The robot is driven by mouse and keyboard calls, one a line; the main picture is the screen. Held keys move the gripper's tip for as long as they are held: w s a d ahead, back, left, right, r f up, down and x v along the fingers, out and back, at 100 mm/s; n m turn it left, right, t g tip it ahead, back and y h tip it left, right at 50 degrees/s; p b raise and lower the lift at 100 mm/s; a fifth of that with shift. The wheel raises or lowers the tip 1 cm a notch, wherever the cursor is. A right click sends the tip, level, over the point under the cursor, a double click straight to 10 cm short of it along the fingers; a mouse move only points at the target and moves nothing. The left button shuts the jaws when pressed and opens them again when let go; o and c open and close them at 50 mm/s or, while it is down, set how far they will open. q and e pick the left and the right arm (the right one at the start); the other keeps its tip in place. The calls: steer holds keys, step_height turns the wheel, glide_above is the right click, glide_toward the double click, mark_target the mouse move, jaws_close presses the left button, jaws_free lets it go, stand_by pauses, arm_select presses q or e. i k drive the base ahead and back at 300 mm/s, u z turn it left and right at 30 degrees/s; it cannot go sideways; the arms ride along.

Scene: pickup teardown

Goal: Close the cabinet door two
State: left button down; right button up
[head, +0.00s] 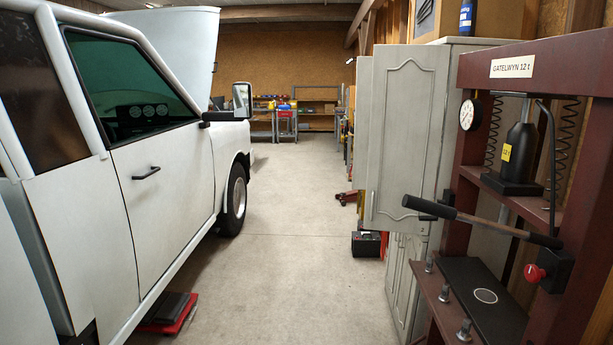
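A tall grey cabinet (460,130) stands against the right wall, behind the press. An arched-panel upper cabinet door (408,130) stands swung out into the aisle, its face toward me. A second grey door panel (363,130) shows as a strip just behind its left edge, also standing out. The lower cabinet doors (405,280) look shut. The cabinet's inside is hidden. Neither of my grippers is in view.
A dark red press (480,110) with a long lever handle (480,221) fills the right foreground. A white pickup (150,160) lines the left. Clear concrete floor (300,270) runs between them. A black-and-red box (366,244) sits on the floor by the cabinet.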

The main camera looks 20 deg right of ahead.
mark_target(410, 82)
steer(key=u, duration=0.05)
steer(key=i, duration=1.35)
steer(key=z, duration=0.7)
steer(key=i, duration=0.8)
steer(key=z, duration=0.9)
